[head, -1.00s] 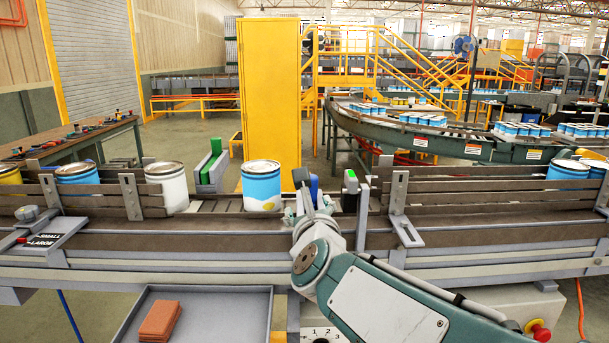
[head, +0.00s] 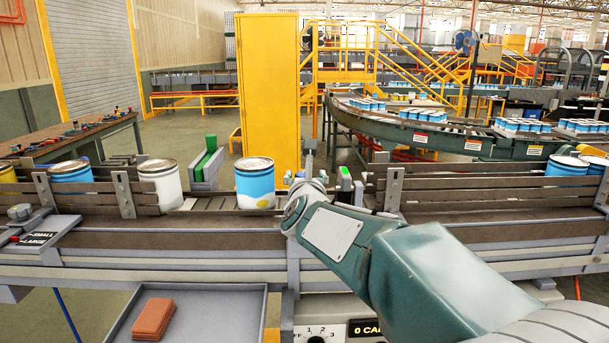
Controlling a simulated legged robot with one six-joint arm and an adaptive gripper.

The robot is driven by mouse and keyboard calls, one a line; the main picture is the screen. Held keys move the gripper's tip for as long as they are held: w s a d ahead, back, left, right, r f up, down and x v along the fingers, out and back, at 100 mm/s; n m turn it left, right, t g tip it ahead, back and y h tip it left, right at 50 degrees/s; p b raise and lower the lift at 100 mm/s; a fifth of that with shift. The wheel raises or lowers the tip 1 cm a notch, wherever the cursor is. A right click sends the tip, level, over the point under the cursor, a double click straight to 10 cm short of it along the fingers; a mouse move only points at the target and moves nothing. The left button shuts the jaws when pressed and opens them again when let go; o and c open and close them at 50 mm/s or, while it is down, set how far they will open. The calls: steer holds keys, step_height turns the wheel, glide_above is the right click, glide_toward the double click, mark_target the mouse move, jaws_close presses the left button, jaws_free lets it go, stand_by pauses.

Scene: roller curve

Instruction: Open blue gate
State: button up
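I cannot make out the blue gate; its place beside the conveyor, right of the blue-and-white can (head: 255,184), is covered by my arm and gripper. My gripper (head: 308,170) is at the far side of the belt, just right of that can and apart from it. A grey upright piece shows at its tip. The arm hides most of its fingers, so their opening does not show. A grey post with a green top (head: 345,175) stands just right of my gripper. A green gate piece (head: 210,150) stands upright left of the can.
A grey tray (head: 215,318) with a reddish block (head: 153,318) is in front. A yellow cabinet (head: 268,90) stands behind.

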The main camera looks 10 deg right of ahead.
steer(key=shift+w, duration=0.35)
steer(key=shift+a, duration=0.45)
steer(key=shift+d, duration=0.25)
jaws_close()
steer(key=s, duration=0.3)
steer(key=s+a, duration=0.1)
steer(key=s, duration=0.3)
steer(key=s+a, duration=0.1)
steer(key=s, duration=0.3)
steer(key=shift+a, duration=0.1)
steer(key=shift+c, duration=0.9)
jaws_free()
steer(key=shift+o, duration=0.9)
steer(key=shift+s+a, duration=0.15)
